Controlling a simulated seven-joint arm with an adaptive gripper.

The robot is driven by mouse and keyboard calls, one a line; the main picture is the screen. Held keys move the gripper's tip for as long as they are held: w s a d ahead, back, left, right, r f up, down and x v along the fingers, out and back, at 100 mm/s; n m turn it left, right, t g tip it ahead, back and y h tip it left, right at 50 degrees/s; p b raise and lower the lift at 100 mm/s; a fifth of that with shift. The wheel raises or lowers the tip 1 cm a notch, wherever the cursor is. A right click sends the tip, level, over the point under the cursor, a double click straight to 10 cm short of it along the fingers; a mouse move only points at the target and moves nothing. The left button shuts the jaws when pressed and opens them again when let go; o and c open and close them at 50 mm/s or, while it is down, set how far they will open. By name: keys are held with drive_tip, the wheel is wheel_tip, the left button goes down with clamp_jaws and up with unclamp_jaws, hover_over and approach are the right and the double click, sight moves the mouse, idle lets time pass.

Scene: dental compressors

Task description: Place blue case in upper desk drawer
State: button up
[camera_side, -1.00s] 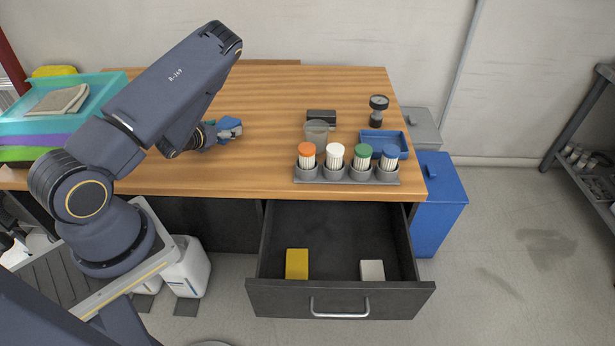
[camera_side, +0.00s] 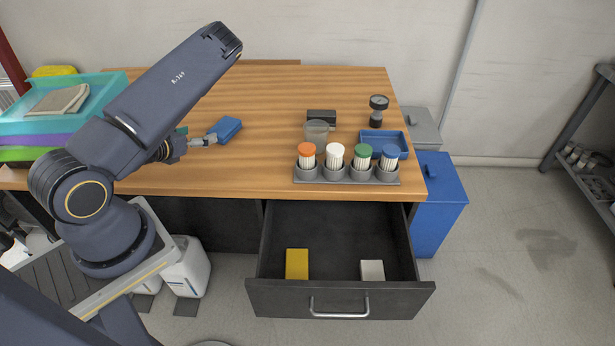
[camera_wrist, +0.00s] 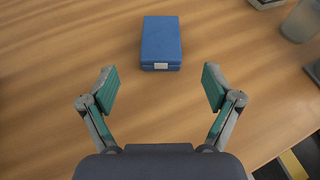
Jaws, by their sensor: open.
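The blue case (camera_side: 226,129) lies flat on the wooden desk. In the wrist view the blue case (camera_wrist: 161,42) is ahead of my gripper, centred between the fingers but beyond their tips. My gripper (camera_wrist: 160,88) is open and empty, with green pads facing each other. In the side view my gripper (camera_side: 204,138) is low over the desk, just left of the case. The upper desk drawer (camera_side: 340,297) is pulled open below the desk's front edge. Inside it a yellow box (camera_side: 297,264) and a white box (camera_side: 372,270) sit towards the front.
A grey rack (camera_side: 346,174) of bottles with coloured caps stands at the desk's front edge above the drawer. A clear cup (camera_side: 316,132), a black box (camera_side: 321,116), a blue tray (camera_side: 397,137) and a dark gauge (camera_side: 378,110) are behind it. The desk around the case is clear.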

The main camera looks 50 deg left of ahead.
drive_tip(key=w+n, duration=0.1)
drive_tip(key=w+r+n, duration=0.1)
drive_tip(key=n, duration=0.1)
drive_tip(key=w+r+n+y, duration=0.1)
drive_tip(key=shift+a+g, duration=0.2)
drive_tip(key=shift+g, duration=0.2)
drive_tip(key=w+d+r+n+g+h, duration=0.25)
drive_tip(key=w+d+r+n, duration=0.35)
drive_tip(key=d+r+n, duration=0.75)
drive_tip(key=s+d+r+n+g+h, duration=0.1)
drive_tip(key=s+d+r+n+h, duration=0.1)
drive_tip(key=s+d+r+n, duration=0.3)
drive_tip(key=s+d+n, duration=0.1)
drive_tip(key=n, duration=0.3)
drive_tip(key=shift+d+r, duration=0.2)
drive_tip(key=shift+d, duration=0.05)
drive_tip(key=shift+o, duration=0.5)
drive_tip(key=s+d+r+n+g+h, duration=0.1)
drive_tip(key=s+d+r+n, duration=0.3)
drive_tip(key=s, duration=0.5)
drive_tip(key=shift+s+d+g+h, duration=0.4)
drive_tip(key=shift+d+g, duration=0.25)
drive_tip(key=shift+d, duration=0.45)
drive_tip(key=shift+s+d+n, duration=0.15)
drive_tip(key=shift+s+n, duration=0.1)
drive_tip(key=shift+s, duration=0.1)
